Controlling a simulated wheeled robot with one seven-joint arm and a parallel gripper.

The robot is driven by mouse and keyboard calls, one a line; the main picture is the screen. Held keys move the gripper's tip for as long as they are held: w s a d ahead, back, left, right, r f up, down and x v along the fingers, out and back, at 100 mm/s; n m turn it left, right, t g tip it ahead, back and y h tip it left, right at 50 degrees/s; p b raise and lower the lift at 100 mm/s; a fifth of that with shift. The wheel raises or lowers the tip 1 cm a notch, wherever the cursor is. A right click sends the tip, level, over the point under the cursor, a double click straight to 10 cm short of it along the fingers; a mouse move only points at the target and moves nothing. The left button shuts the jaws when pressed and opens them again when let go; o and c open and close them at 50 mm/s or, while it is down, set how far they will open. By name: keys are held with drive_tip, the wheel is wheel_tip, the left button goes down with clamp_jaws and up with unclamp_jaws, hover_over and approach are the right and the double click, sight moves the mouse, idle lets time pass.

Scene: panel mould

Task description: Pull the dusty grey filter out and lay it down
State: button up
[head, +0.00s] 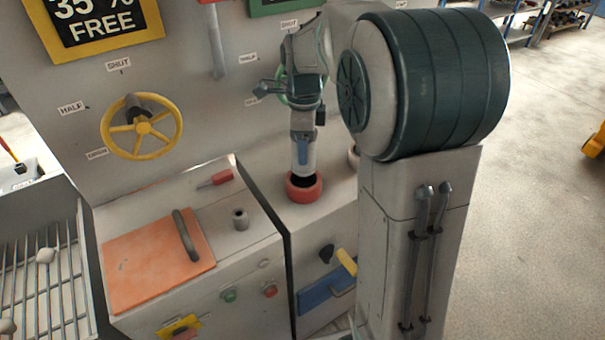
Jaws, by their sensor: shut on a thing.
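My gripper (302,156) hangs from my arm, pointing down, above the red ring (304,190) on the right-hand cabinet top. It is shut on a pale grey, upright cylindrical piece, which I take to be the grey filter (311,160). The boundary between jaws and filter is hard to make out. The filter's lower end is at the ring's dark opening. I cannot tell whether it is still inside or just above.
The left-hand cabinet carries an orange plate (150,262) with a dark handle, a red-handled tool (220,178) and a small grey cylinder (240,219). A yellow valve wheel (141,127) is on the wall panel. A wire rack (40,275) stands at the left.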

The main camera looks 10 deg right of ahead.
drive_tip(key=shift+r+p, duration=1.7)
drive_tip(key=shift+r, duration=0.35)
drive_tip(key=shift+f, duration=0.1)
